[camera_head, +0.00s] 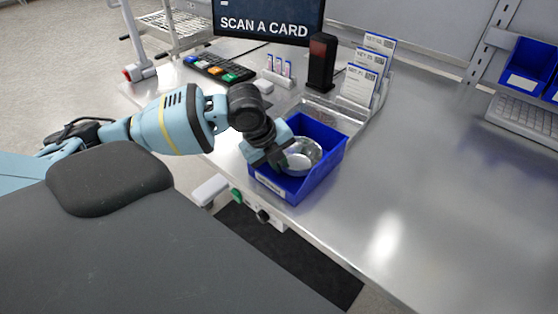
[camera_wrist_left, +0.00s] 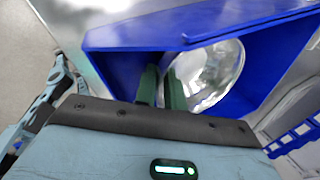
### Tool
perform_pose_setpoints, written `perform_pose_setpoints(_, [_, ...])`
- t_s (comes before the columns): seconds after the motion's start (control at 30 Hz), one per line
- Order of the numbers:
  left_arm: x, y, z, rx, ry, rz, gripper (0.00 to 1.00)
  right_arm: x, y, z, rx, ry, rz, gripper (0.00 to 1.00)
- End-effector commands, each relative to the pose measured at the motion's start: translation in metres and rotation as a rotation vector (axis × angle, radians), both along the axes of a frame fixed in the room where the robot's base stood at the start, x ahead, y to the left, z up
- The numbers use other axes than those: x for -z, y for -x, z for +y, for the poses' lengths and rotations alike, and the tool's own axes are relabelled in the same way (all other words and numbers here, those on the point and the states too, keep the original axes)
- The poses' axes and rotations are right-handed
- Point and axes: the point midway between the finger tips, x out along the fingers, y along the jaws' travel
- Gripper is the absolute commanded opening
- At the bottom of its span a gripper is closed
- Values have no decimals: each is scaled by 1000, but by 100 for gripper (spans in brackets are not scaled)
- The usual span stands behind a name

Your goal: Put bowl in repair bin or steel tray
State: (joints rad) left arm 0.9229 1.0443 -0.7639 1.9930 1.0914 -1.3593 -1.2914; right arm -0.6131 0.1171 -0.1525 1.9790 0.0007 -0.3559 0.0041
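A shiny metal bowl (camera_head: 303,153) sits inside a blue bin (camera_head: 318,180) with a white label on its front, near the table's front edge. My left gripper (camera_head: 274,158) reaches down into the bin at the bowl's left side. In the left wrist view, its two green fingers (camera_wrist_left: 162,88) are a small gap apart at the near edge of the bowl (camera_wrist_left: 217,72). The right finger overlaps the bowl's edge; whether the fingers touch the wall cannot be told. The bin (camera_wrist_left: 125,35) surrounds them. My right gripper is not in view.
Behind the bin stand a card holder (camera_head: 357,88) and a dark card reader (camera_head: 321,62). A keypad (camera_head: 218,67) lies at the back left. Blue bins (camera_head: 528,66) and a keyboard (camera_head: 525,120) are at the right. The steel table (camera_head: 425,170) right of the bin is clear.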

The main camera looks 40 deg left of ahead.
Motion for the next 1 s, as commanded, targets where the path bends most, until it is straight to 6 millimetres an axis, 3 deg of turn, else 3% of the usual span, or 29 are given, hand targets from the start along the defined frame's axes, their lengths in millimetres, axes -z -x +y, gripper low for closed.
perform_pose_setpoints(0.13, [0, 0, 0, 0, 0, 0, 28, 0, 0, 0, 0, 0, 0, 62])
perform_pose_setpoints(0.47, [-4, 0, 0, 0, 0, -1, 28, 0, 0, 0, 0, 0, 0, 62])
perform_pose_setpoints(0.67, [-30, 8, 5, -1, -2, -5, 28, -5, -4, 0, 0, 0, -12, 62])
perform_pose_setpoints(1.0, [-92, 29, 15, 0, -1, -4, 28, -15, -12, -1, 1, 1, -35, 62])
